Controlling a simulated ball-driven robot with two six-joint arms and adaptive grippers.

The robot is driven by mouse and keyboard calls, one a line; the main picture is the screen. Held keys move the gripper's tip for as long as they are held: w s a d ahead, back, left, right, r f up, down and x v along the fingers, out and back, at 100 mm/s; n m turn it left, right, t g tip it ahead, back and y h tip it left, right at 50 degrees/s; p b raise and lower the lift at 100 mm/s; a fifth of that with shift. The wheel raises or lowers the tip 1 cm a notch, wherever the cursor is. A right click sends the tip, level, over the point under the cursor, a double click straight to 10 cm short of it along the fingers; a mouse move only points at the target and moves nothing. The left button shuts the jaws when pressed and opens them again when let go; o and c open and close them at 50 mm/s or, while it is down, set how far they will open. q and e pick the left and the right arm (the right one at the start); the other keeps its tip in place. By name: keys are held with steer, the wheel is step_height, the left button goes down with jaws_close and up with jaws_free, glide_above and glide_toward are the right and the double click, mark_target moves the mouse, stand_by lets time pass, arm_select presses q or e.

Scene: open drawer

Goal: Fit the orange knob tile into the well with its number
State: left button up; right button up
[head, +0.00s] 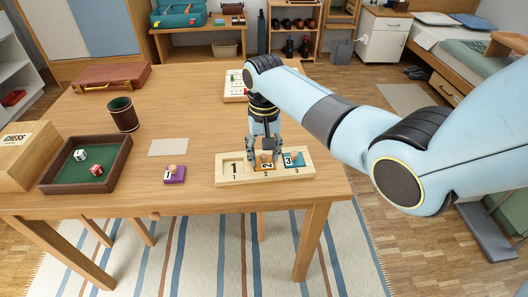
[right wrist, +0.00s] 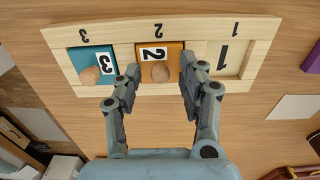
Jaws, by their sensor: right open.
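The orange knob tile (head: 266,164), marked 2, lies at the middle well of the pale wooden board (head: 231,181); its round knob (right wrist: 160,72) shows in the right wrist view. The tile looks square to the well, but I cannot tell if it is fully flush. My right gripper (head: 265,153) is open, with one finger on each side of the knob and clear space between. The fingers hide part of the tile in the head view. My left gripper is in neither view.
The teal tile (head: 294,160), marked 3, is in the well at one end. The well marked 1 (head: 233,168) is empty. The purple tile (head: 174,176) lies on the table beside a pale card (head: 168,147). A dice tray (head: 122,165) and cup (head: 122,114) stand left.

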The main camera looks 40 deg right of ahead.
mark_target(264, 156)
step_height(264, 156, up, 12)
steer(key=p, duration=0.1)
steer(key=shift+r+p, duration=0.15)
steer(key=shift+p, duration=0.2)
stand_by(0.4)
